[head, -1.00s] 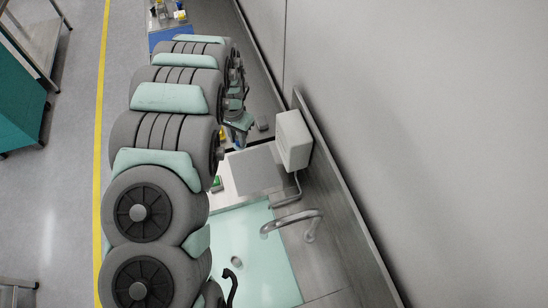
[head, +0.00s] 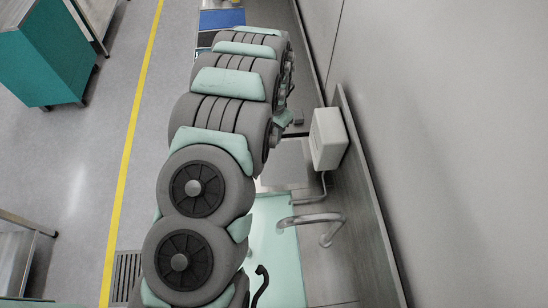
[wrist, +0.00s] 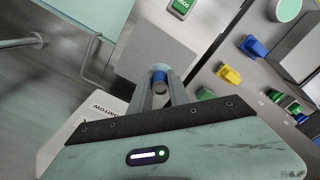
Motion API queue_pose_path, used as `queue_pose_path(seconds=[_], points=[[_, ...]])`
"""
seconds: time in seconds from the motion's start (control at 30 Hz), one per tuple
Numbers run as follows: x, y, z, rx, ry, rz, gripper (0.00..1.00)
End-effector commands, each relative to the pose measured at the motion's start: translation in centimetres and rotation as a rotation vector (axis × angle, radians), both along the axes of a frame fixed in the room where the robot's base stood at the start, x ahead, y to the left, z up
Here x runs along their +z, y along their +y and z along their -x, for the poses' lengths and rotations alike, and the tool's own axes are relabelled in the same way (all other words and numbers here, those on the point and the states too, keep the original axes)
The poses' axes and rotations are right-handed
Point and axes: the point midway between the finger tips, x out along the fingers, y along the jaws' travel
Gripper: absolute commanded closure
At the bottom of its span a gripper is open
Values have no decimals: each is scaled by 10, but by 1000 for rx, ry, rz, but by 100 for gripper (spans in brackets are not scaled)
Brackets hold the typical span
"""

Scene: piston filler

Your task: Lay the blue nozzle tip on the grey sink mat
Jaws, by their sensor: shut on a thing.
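In the wrist view, my gripper (wrist: 160,84) is shut on the blue nozzle tip (wrist: 160,76). Its blue band and a round grey end show between the fingers. The plain grey sink mat (wrist: 130,48) lies beyond the fingertips in the wrist view, and the held tip overlaps it in the picture. I cannot tell the height between them. In the head view my arm hides the gripper and the tip, and only part of the mat (head: 285,170) shows beside the arm.
A pale green sink basin (wrist: 85,14) and a tap (head: 312,222) are beside the mat. A white wall box (head: 328,139) stands close by. In the wrist view, a yellow piece (wrist: 229,74), a blue piece (wrist: 255,46) and a grey box (wrist: 298,45) lie to the right.

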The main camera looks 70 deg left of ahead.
Motion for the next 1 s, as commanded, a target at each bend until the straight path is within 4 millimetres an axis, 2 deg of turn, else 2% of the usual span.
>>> queue_pose_path(seconds=[0.27, 0.5, 0.7, 0.8, 1.0], points=[[-27, -1, 0, -1, -2, 1, 100], [-73, -3, 0, 0, -2, 6, 100], [-104, -3, 0, 0, -3, 5, 100], [-114, -2, -1, -1, -4, 2, 100], [-121, -1, -1, -1, -3, 2, 100]])
